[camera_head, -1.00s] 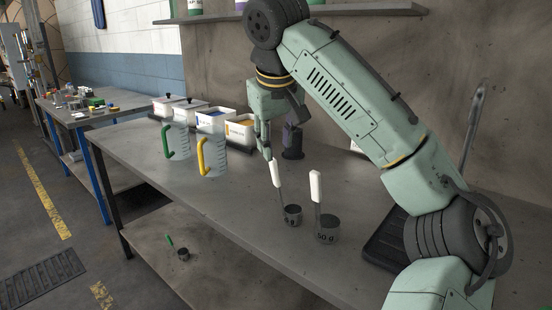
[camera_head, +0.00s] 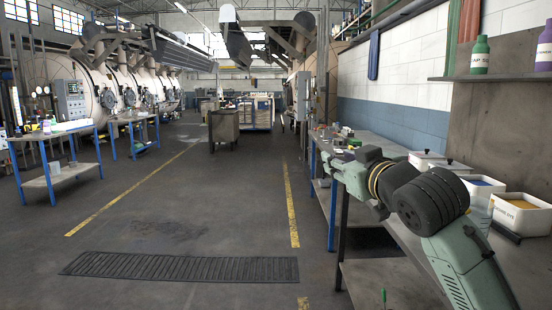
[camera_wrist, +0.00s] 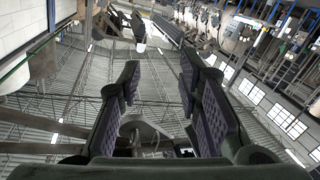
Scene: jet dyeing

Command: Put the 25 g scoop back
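A small scoop with a green handle (camera_head: 383,297) shows at the bottom edge of the head view, by the lower shelf of the right-hand bench; its cup is out of frame and no weight label is readable. The two white-handled scoops seen earlier on the bench top are not in view now.
White bins with blue (camera_head: 481,182) and orange (camera_head: 522,204) contents stand on the right bench. Bottles (camera_head: 480,55) stand on a wall shelf above. A second bench (camera_head: 358,140) lies beyond. The aisle floor (camera_head: 230,215) is open, with a dark grate (camera_head: 180,267).

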